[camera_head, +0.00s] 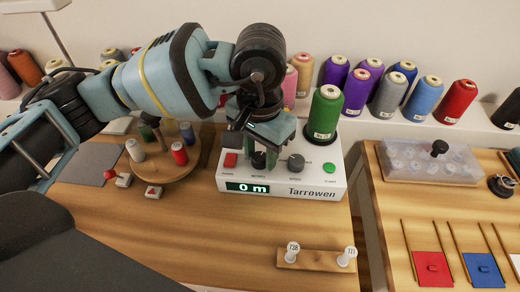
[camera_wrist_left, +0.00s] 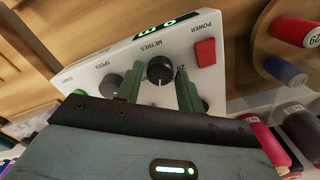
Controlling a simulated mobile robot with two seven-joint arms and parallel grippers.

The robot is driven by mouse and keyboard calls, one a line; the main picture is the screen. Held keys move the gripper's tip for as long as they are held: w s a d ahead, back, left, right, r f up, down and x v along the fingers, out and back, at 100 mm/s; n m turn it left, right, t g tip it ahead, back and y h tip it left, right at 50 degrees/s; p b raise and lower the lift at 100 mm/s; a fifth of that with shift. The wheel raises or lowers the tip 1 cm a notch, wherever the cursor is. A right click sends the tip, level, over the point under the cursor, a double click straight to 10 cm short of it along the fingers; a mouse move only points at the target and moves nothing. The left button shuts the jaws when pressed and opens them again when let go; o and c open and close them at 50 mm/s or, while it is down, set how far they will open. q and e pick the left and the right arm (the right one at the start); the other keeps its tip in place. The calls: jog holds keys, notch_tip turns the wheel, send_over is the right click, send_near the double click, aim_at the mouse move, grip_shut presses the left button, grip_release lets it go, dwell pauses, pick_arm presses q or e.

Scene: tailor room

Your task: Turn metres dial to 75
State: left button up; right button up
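The white Tarrowen machine (camera_head: 320,180) stands on the wooden table; its green display (camera_head: 247,188) reads "0 m". The black metres dial (camera_head: 259,162) is on its top panel, between the red power button (camera_head: 230,160) and the speed dial (camera_head: 296,163). My left gripper (camera_head: 262,146) is over the metres dial, pointing down. In the left wrist view the metres dial (camera_wrist_left: 160,70) sits between the tips of my two green fingers, with a small gap showing at the sides, so the gripper looks open. The dial's white mark points toward my gripper. My right gripper is out of view.
A green thread cone (camera_head: 324,113) stands on the machine behind the speed dial. A round wooden stand (camera_head: 160,165) with small spools is to the left. A wooden block with two white pegs (camera_head: 318,260) lies in front. More cones line the back shelf.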

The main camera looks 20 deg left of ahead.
aim_at(260, 156)
pick_arm(q)
jog(key=shift+o, duration=1.1)
jog(key=shift+r, duration=3.9)
